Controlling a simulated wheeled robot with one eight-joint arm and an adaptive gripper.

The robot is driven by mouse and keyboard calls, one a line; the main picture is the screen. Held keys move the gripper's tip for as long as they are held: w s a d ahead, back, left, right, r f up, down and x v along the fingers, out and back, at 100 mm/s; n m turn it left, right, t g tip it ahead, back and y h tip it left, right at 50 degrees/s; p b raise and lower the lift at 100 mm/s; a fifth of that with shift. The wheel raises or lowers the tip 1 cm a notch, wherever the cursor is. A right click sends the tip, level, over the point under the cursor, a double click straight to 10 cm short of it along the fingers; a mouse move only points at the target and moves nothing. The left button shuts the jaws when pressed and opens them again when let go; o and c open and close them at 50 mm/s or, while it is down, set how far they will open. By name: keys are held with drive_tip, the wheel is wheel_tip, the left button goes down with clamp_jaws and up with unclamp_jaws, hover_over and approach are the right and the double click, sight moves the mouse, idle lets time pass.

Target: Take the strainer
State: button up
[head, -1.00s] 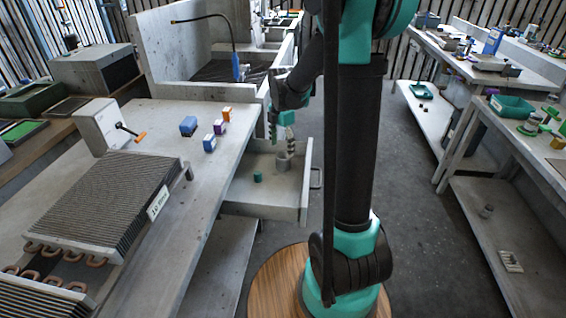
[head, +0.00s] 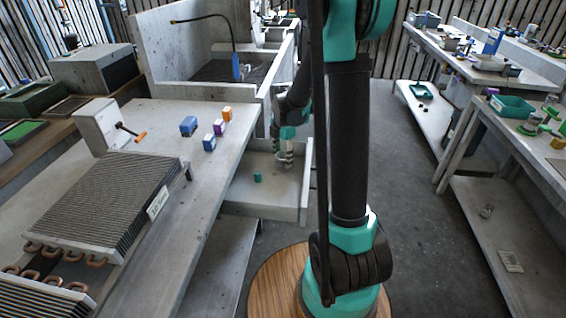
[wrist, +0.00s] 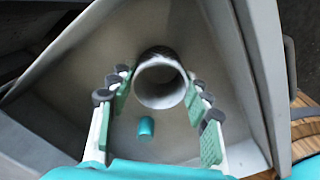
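A grey, hollow, round-mouthed cylinder, which appears to be the strainer (wrist: 148,88), stands in an open drawer (head: 240,199). In the head view the strainer (head: 281,163) is partly hidden by my gripper (head: 284,150). In the wrist view my gripper (wrist: 160,83) is open, with one finger on each side of the strainer's mouth. The right finger's green pad looks very close to its wall; I cannot tell whether it touches.
The drawer walls rise close around my fingers. Small blue, purple and orange blocks (head: 228,113) sit on the bench (head: 190,220) to the left.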

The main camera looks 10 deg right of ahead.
sight(283, 155)
drive_tip(key=c, duration=0.7)
drive_tip(key=shift+o, duration=0.2)
wheel_tip(283, 155, up, 20)
drive_tip(key=shift+s, duration=0.1)
idle(0.3)
